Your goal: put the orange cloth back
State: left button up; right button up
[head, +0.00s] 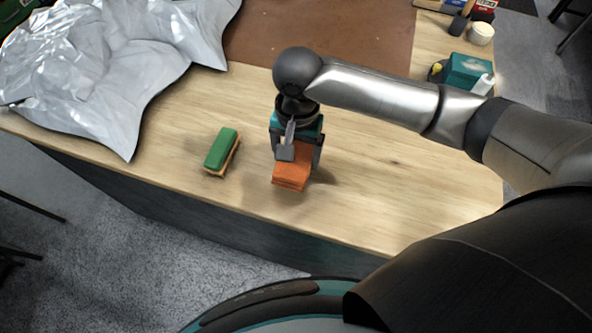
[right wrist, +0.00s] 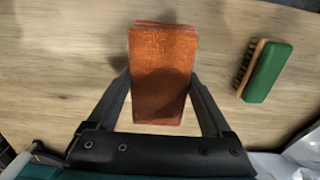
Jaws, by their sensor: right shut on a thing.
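The orange cloth (head: 291,172) is a folded, block-like stack near the front middle of the wooden table. My right gripper (head: 298,158) is above it, pointing down, with its fingers on either side of the cloth. In the right wrist view the cloth (right wrist: 162,75) sits between the two fingertips of the right gripper (right wrist: 162,92), which is shut on it. I cannot tell whether the cloth touches the table or is slightly above it. My left gripper is not in view.
A green brush (head: 222,149) lies left of the cloth; it also shows in the right wrist view (right wrist: 268,72). Crumpled silver sheeting (head: 110,60) covers the table's left end. A brown mat (head: 320,35) lies behind. A teal box (head: 468,70) and small items stand at the right back.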

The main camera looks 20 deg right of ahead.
aim_at(296, 154)
notch_tip(296, 154, down, 3)
jog(key=shift+f, duration=0.1)
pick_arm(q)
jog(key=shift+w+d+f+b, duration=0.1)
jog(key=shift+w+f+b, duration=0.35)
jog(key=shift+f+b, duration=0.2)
pick_arm(e)
jog(key=shift+f, duration=2)
jog(key=shift+f, duration=0.1)
jog(key=o, duration=1.1)
jog(key=r+p, duration=0.2)
jog(key=r, duration=1)
jog(key=shift+w+r, duration=0.15)
jog(key=shift+w, duration=0.05)
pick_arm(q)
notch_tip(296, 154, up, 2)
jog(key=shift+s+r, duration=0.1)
